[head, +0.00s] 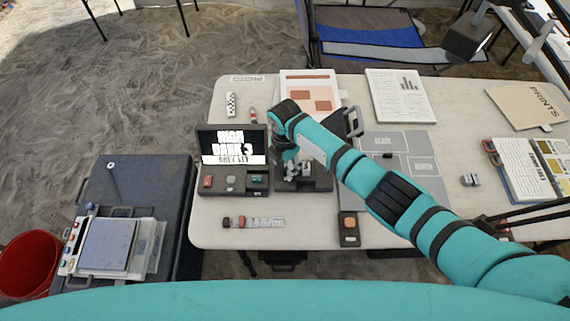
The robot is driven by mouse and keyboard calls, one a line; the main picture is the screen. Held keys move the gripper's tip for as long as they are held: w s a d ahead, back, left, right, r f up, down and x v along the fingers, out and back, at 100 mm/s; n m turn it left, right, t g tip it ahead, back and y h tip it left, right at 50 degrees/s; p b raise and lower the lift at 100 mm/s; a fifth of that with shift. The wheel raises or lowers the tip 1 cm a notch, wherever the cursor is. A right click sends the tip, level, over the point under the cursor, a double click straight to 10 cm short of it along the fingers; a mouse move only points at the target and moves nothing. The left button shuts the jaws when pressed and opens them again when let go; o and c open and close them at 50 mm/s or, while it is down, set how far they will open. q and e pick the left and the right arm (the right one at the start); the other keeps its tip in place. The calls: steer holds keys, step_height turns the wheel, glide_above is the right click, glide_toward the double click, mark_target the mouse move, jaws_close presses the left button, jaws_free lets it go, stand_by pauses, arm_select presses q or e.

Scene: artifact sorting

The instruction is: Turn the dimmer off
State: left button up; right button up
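A small dark box with an orange top (349,224) sits at the table's front edge. I cannot tell for sure whether it is the dimmer. My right gripper (291,168) points down over a dark stand (320,184) near the table's middle, to the left of and beyond that box. The gripper is small and partly hidden by my own wrist, so its fingers and anything between them are unclear. A dark unit with a lit text screen (232,146) stands just left of the gripper, with red, grey and teal pieces on its front. My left gripper is out of view.
The white table (213,225) carries a scale bar (255,222), papers (400,96) and a grey mat (418,140). A dark case (160,175) with a tray and a red bucket (30,262) stand at left. My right arm crosses the table's right side.

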mark_target(285, 167)
step_height(285, 167, up, 12)
stand_by(0.7)
stand_by(0.4)
